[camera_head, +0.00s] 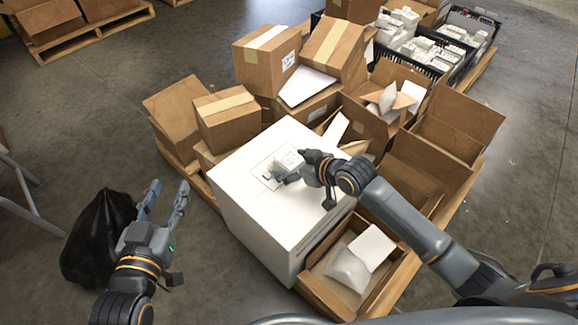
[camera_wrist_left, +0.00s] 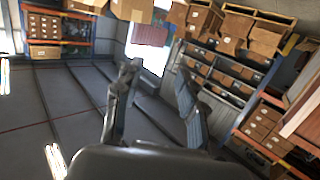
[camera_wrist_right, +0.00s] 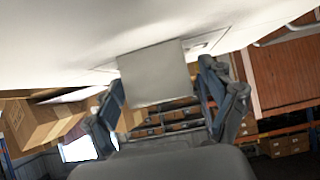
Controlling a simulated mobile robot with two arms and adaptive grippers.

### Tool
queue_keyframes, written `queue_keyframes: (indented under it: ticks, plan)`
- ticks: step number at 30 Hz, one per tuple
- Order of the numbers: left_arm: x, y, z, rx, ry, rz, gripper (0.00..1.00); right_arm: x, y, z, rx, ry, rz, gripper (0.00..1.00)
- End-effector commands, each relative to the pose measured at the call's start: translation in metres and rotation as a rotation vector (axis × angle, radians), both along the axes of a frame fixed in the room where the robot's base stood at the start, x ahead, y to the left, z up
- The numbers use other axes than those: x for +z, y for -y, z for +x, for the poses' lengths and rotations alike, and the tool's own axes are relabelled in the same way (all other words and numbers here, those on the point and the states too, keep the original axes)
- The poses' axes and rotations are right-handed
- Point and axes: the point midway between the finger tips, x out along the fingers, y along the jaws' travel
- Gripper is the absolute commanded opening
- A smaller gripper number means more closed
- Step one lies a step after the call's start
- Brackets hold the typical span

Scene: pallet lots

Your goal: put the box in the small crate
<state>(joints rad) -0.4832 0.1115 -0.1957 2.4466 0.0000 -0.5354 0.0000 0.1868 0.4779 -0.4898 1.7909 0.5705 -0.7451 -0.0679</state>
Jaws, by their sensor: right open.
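A small white box (camera_head: 291,158) lies on top of a large white carton (camera_head: 262,215). My right gripper (camera_head: 284,172) is open, low over the carton top at the small box. In the right wrist view a pale box (camera_wrist_right: 155,75) sits between the spread fingers (camera_wrist_right: 160,95); contact is unclear. Two black crates holding white packages stand at the back right: a nearer one (camera_head: 440,73) and a smaller-looking one (camera_head: 484,15) beside it. My left gripper (camera_head: 168,190) is open and empty over the floor, left of the pallet; its fingers also show in the left wrist view (camera_wrist_left: 155,76).
Several brown cartons (camera_head: 228,120) crowd the pallet, some open, around the white carton. An open carton (camera_head: 345,300) with white packets is at the front. A black bag (camera_head: 92,240) lies on the floor beside my left arm.

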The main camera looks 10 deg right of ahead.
Motion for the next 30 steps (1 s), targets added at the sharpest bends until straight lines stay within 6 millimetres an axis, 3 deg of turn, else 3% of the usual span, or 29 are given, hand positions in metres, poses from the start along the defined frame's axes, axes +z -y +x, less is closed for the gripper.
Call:
queue_keyframes:
  ticks: [6, 13, 21, 24, 30]
  plan:
    - [0.015, 0.003, 0.003, -0.005, 0.081, -0.020, 0.40, -0.005, -0.004, 0.006, 0.000, 0.001, -0.001, 0.83]
    - [0.016, 0.003, 0.003, -0.005, 0.084, -0.021, 0.40, -0.004, -0.004, 0.006, 0.000, 0.001, -0.001, 0.81]
    - [0.016, 0.003, 0.003, -0.005, 0.083, -0.021, 0.40, -0.004, -0.003, 0.006, 0.000, 0.001, -0.001, 0.26]
    - [0.016, 0.003, 0.003, -0.005, 0.083, -0.021, 0.40, -0.003, -0.004, 0.006, 0.000, 0.002, 0.000, 0.10]
    - [0.016, 0.003, 0.003, -0.005, 0.082, -0.022, 0.40, -0.003, -0.004, 0.006, 0.000, 0.002, 0.000, 0.10]
